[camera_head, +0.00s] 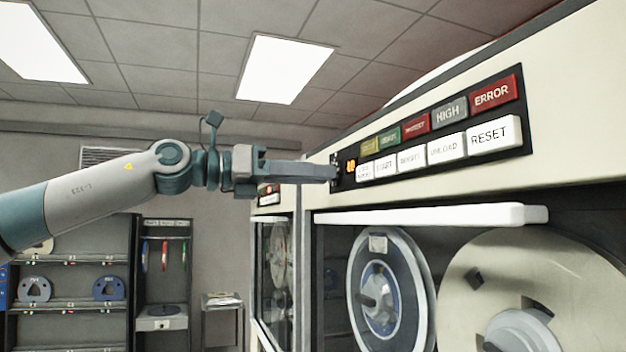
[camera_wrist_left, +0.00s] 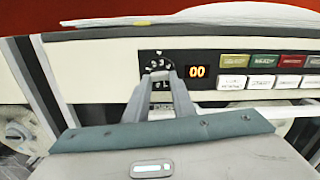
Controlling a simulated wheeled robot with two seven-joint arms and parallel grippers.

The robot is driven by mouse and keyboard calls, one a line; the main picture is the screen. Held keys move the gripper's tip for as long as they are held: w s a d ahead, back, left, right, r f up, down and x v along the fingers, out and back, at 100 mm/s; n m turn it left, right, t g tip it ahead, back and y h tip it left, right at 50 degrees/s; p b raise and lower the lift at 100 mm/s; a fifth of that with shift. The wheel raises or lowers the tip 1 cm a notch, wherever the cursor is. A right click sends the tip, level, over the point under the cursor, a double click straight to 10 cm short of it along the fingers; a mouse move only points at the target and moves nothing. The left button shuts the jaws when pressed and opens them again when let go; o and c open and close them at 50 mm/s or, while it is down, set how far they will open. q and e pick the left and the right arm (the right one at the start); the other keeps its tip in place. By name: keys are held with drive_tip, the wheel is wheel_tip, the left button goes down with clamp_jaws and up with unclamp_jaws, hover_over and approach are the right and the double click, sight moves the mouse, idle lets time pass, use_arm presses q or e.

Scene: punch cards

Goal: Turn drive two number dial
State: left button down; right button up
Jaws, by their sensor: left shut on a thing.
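The number dial (camera_wrist_left: 158,60) is on the black panel of the tape drive, left of an orange display (camera_wrist_left: 197,72) that reads 00 in the left wrist view. Part of its number ring shows above the fingers; the middle is hidden. My left gripper (camera_wrist_left: 158,76) reaches the dial with its fingers closed on it. In the head view, my left gripper (camera_head: 333,172) meets the left end of the panel, and the orange display (camera_head: 351,166) shows just right of its tips. My right gripper is in neither view.
Right of the display are coloured lamps, such as ERROR (camera_head: 494,93), and white buttons, such as RESET (camera_head: 488,135). Below are a white ledge (camera_head: 430,214) and tape reels (camera_head: 385,295). Shelves (camera_head: 70,285) stand at the back left.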

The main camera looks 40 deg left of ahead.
use_arm(q)
drive_tip(key=shift+n, duration=1)
drive_tip(key=c, duration=1.5)
unclamp_jaws()
drive_tip(key=shift+s, duration=0.1)
